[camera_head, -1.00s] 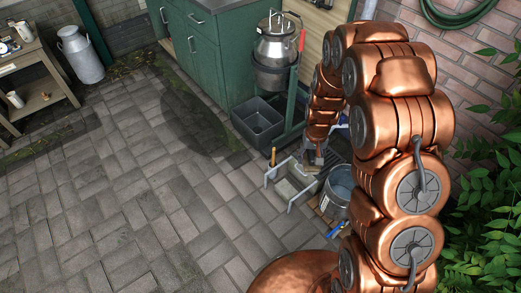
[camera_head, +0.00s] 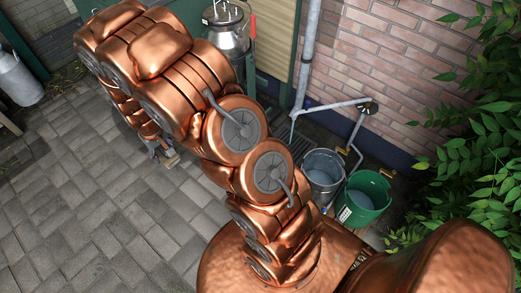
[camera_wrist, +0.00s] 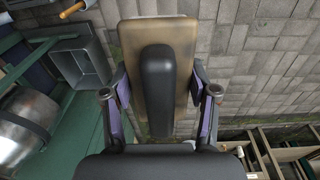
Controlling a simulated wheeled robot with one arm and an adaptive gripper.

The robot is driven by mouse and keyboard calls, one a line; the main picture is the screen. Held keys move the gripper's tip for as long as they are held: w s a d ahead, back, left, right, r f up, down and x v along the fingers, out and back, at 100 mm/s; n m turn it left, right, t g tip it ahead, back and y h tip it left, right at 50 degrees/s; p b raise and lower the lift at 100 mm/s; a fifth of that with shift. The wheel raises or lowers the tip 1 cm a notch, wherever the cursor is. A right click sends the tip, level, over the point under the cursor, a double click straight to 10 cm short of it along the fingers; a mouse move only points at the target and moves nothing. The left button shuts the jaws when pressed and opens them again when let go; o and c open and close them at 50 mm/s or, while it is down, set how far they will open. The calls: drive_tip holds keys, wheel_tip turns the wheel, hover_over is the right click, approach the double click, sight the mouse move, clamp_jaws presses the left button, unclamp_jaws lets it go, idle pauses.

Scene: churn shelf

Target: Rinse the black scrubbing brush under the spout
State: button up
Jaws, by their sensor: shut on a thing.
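In the wrist view my gripper (camera_wrist: 160,105) is shut on the scrubbing brush (camera_wrist: 157,80), which has a black rounded back over a broad tan part. One finger is on each side of it. In the head view the gripper (camera_head: 161,150) hangs low over the paving at the left, mostly behind my arm, with a small tan part of the brush (camera_head: 172,160) showing. The spout (camera_head: 293,127) is the down-turned end of a grey pipe from the brick wall, well to the right of the gripper.
A grey metal bucket (camera_head: 322,168) and a green bucket (camera_head: 364,200) stand right of the spout. A steel churn (camera_head: 227,32) stands at the back. A grey bin (camera_wrist: 82,66) is at the left in the wrist view. Leafy branches (camera_head: 480,130) fill the right. Paving at left is open.

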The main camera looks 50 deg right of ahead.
drive_tip(key=w+a+f+n+t+h+b, duration=0.15)
drive_tip(key=w+t+b, duration=0.35)
drive_tip(key=b, duration=0.8)
drive_tip(key=w+a+f+n+t+h+b, duration=0.1)
drive_tip(key=w+f+t+b, duration=0.35)
drive_tip(key=b, duration=0.85)
drive_tip(key=w+d+f+m+t+h+b, duration=0.25)
drive_tip(key=d+m+h+b, duration=0.2)
drive_tip(key=d, duration=0.95)
drive_tip(key=s+d+f+m+g+h+p, duration=0.1)
drive_tip(key=s+d+f+m+g+h, duration=0.2)
drive_tip(key=d+f, duration=0.45)
drive_tip(key=s+d+f+m+g+h, duration=0.1)
drive_tip(key=s+d+f+m+g, duration=0.25)
drive_tip(key=d, duration=0.65)
drive_tip(key=s+d+f+m+g+h+p, duration=0.1)
drive_tip(key=s+d+f+g+h, duration=0.1)
drive_tip(key=s+d+f, duration=0.45)
drive_tip(key=s+d+f+m+g+h, duration=0.1)
drive_tip(key=s+d+f+m+g, duration=0.3)
drive_tip(key=s+d, duration=0.45)
wheel_tip(320, 180, down, 9)
drive_tip(key=d+n+b, duration=0.1)
drive_tip(key=b, duration=0.2)
drive_tip(key=d+r+b+x, duration=0.1)
drive_tip(key=r+b+x, duration=0.2)
drive_tip(key=x, duration=1.2)
drive_tip(key=shift+d+b, duration=0.25)
drive_tip(key=shift+b, duration=0.2)
